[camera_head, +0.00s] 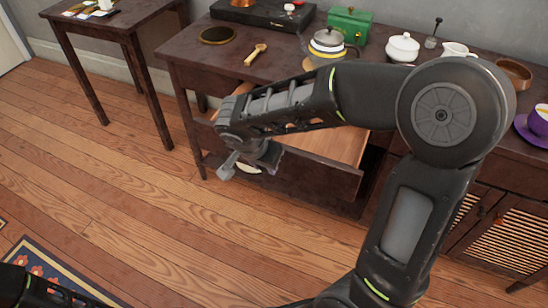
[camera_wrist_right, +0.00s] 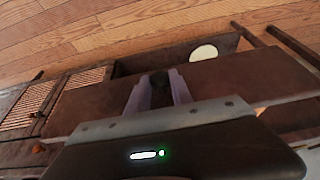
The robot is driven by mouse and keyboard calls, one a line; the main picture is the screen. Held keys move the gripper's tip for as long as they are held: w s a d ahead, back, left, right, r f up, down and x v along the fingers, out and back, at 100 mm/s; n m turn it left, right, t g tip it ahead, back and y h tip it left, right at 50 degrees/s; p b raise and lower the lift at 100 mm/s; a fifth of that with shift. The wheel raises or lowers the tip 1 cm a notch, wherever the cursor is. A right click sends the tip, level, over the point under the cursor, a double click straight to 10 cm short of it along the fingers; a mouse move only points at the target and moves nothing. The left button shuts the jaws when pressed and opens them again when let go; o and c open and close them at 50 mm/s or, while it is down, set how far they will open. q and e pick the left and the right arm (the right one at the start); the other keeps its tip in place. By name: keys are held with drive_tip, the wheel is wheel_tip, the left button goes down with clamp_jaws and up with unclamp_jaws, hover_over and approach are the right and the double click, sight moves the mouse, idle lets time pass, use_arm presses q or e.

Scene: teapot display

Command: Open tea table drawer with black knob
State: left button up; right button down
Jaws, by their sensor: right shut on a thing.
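The dark tea table (camera_head: 185,75) stands against the wall. Its drawer (camera_head: 345,150) is pulled out, and the lighter wooden inside shows. The brown drawer front (camera_wrist_right: 240,80) spans the right wrist view. My right gripper (camera_head: 248,163) is at the outer side of the drawer front in the head view. In the right wrist view its two pale fingers (camera_wrist_right: 158,94) are shut on the dark knob (camera_wrist_right: 160,86), which shows between them. In the head view the knob is hidden by the gripper. My left gripper is out of view.
A green box (camera_head: 350,24), a striped pot (camera_head: 327,42), a white pot (camera_head: 402,47) and a gold scoop (camera_head: 256,54) stand or lie on the tabletop. A side table (camera_head: 110,25) is at left. Slatted doors (camera_head: 505,235) are at right.

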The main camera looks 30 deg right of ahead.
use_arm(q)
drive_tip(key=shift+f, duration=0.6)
use_arm(e)
drive_tip(key=shift+s+a, duration=0.6)
drive_tip(key=shift+a, duration=0.25)
drive_tip(key=c, duration=1.2)
unclamp_jaws()
drive_tip(key=shift+o, duration=0.2)
drive_tip(key=shift+r, duration=0.15)
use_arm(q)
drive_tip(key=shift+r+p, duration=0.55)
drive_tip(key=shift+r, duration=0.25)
use_arm(e)
drive_tip(key=v, duration=0.7)
drive_tip(key=shift+r, duration=0.25)
